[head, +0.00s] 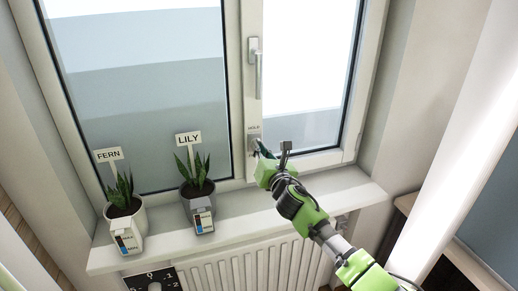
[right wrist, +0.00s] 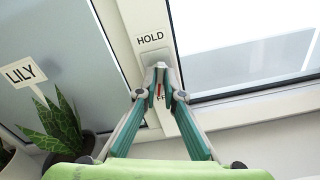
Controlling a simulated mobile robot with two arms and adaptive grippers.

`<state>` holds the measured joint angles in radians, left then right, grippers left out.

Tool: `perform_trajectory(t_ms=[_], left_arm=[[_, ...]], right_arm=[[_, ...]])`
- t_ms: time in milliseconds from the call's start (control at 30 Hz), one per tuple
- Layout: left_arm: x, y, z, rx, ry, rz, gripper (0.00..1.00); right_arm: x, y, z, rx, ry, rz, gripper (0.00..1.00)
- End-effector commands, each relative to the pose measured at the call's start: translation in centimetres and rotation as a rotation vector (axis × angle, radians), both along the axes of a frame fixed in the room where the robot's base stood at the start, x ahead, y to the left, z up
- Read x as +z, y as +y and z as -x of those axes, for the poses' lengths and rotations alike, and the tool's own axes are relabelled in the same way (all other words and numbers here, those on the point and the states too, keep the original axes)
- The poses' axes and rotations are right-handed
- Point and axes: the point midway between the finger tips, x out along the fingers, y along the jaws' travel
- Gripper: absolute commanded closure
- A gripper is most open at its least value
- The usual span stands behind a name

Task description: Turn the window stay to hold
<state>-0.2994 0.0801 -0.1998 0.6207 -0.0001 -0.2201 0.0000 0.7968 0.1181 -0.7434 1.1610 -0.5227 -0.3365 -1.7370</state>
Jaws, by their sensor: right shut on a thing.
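The window stay (right wrist: 160,70) is a small grey part on the white window frame, mostly hidden between my fingers in the right wrist view. A plate above it reads HOLD (right wrist: 151,38). Another label below it is mostly covered, with only the letter F showing. A red mark shows between the fingers. My right gripper (right wrist: 162,92) is shut on the stay, its green fingers on either side. In the head view my right gripper (head: 265,152) reaches the frame's lower part. Which way the stay points is hard to tell. My left gripper is not in view.
Potted plants labelled FERN (head: 123,206) and LILY (head: 196,187) stand on the white sill (head: 235,217), left of my right arm. A window handle (head: 257,70) is above the stay. A radiator (head: 250,268) is below the sill.

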Motion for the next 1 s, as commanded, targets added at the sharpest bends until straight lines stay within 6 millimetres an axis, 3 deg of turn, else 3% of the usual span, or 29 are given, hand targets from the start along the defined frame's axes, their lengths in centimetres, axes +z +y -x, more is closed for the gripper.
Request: perform_trajectory(t_ms=[1000], left_arm=[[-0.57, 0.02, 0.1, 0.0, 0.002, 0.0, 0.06]], right_arm=[[-0.46, -0.31, -0.08, -0.001, 0.298, -0.91, 1.0]])
